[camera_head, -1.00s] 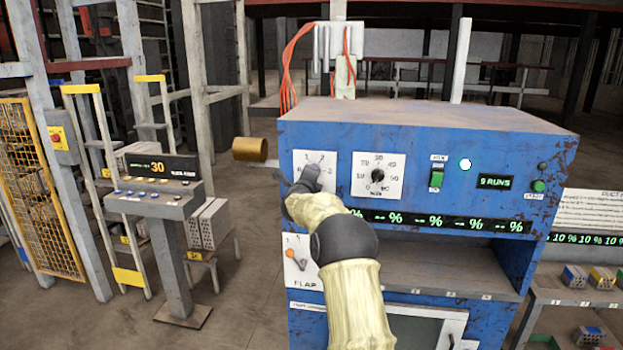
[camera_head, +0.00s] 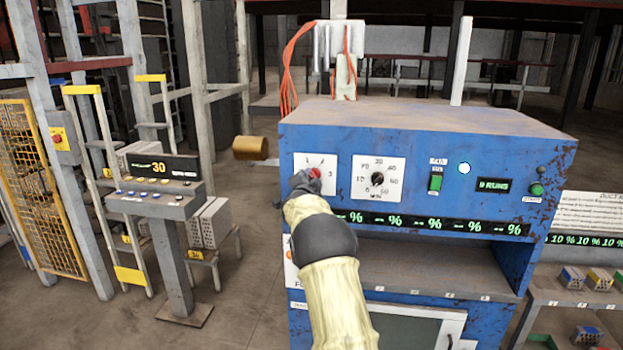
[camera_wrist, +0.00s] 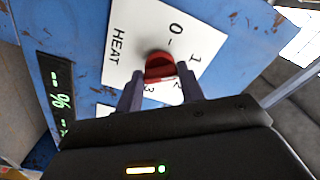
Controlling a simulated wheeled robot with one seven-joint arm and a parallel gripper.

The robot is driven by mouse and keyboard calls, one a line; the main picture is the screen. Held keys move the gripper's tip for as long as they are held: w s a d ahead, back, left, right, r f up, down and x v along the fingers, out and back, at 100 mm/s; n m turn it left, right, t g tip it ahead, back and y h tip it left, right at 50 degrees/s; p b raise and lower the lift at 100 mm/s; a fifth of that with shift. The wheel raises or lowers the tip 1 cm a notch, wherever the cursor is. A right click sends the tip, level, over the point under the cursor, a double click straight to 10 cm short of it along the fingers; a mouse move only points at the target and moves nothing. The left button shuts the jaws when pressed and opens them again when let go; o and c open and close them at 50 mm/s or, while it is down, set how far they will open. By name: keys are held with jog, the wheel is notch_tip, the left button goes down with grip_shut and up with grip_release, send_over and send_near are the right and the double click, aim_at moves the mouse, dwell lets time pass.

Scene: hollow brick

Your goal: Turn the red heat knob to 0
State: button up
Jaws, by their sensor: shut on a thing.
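The red heat knob (camera_head: 315,173) sits on a white dial plate (camera_head: 329,187) at the upper left of the blue machine's front. In the wrist view the red knob (camera_wrist: 157,62) shows between the two fingers of my gripper (camera_wrist: 161,80). The plate there reads HEAT, with the marks 0, 1, 2 and 3 around the knob. My gripper (camera_head: 305,181) is shut on the knob, reaching it from the lower left in the head view. The fingers hide part of the knob, and I cannot tell exactly which mark it points to.
A second dial with a black knob (camera_head: 377,179) is just right of the heat dial. A green switch (camera_head: 436,181) and a round green button (camera_head: 537,189) are farther right. A brass cylinder (camera_head: 249,148) is left of the machine. A control stand (camera_head: 155,204) stands at the left.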

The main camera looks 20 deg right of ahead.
jog(key=n+p, duration=0.1)
jog(key=n, duration=0.2)
jog(key=n+p, duration=0.1)
jog(key=n, duration=0.3)
jog(key=f+n+p, duration=0.1)
jog(key=n, duration=0.3)
dwell(0.3)
jog(key=o, duration=0.8)
jog(key=shift+s, duration=0.1)
jog(key=shift+o, duration=1)
jog(key=shift+r, duration=0.25)
jog(key=b+v, duration=0.6)
jog(key=v, duration=1.1)
jog(key=shift+s+a+b, duration=0.2)
jog(key=shift+b, duration=0.1)
